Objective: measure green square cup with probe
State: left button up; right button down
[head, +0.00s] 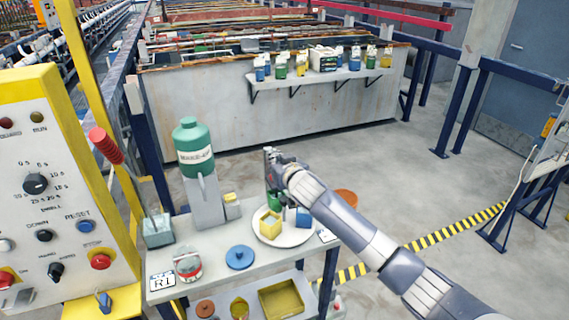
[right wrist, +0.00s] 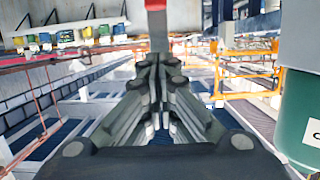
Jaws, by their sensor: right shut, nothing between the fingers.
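A green cup (head: 274,201) stands on a round white plate (head: 290,238), partly hidden behind a yellow square cup and close to my right arm. Its full shape is hard to tell. A red-handled rod (head: 105,146), which looks like the probe, leans with its lower end in a clear container (head: 158,231) at the left of the bench. My right gripper (head: 268,152) is shut and empty above the plate, right of the green bottle. In the right wrist view its fingers (right wrist: 158,125) are together, with a red-topped grey upright (right wrist: 156,30) beyond them. My left gripper is not in view.
The yellow cup (head: 269,222) and a blue cup (head: 303,217) share the plate. A big green bottle (head: 193,148) stands at the bench's back. A blue lid (head: 240,257) and a round gauge (head: 187,265) lie in front. A yellow control panel (head: 60,170) borders the left.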

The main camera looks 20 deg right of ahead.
jog(key=b+v, duration=0.2)
jog(key=v, duration=0.7)
jog(key=shift+s, duration=0.45)
dwell(0.8)
